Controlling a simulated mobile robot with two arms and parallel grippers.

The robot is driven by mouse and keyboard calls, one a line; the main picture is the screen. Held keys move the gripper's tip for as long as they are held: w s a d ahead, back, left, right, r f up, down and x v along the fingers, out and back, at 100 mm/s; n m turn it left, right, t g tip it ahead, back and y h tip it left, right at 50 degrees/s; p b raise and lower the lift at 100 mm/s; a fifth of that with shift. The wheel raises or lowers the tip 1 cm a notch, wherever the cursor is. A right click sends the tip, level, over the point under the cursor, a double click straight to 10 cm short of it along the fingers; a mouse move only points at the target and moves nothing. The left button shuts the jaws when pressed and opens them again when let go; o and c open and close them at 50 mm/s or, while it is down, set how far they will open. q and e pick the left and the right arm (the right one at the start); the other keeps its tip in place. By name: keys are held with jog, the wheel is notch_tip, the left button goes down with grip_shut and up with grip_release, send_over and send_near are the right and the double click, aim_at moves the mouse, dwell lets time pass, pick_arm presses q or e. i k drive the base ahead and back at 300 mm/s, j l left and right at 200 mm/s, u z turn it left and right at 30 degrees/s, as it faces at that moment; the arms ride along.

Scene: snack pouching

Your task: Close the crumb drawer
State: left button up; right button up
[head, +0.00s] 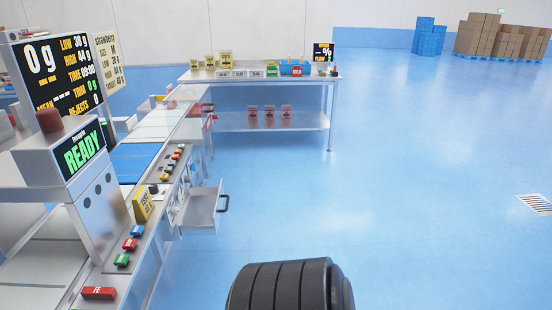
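The crumb drawer (200,210) is a light metal box that stands pulled out from the side of the packing line, at left of centre in the head view. The inside of the drawer looks empty from here. Neither of my grippers is in view, and nothing touches the drawer.
The packing line (172,200) with coloured buttons and a READY screen (84,150) runs along the left. A metal table (225,74) with pouches and signs stands beyond the drawer. Blue floor (410,190) right of the drawer is clear. Stacked boxes (488,36) are far back.

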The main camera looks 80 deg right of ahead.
aim_at(201, 210)
jog(key=z, duration=2.15)
jog(key=i, duration=0.15)
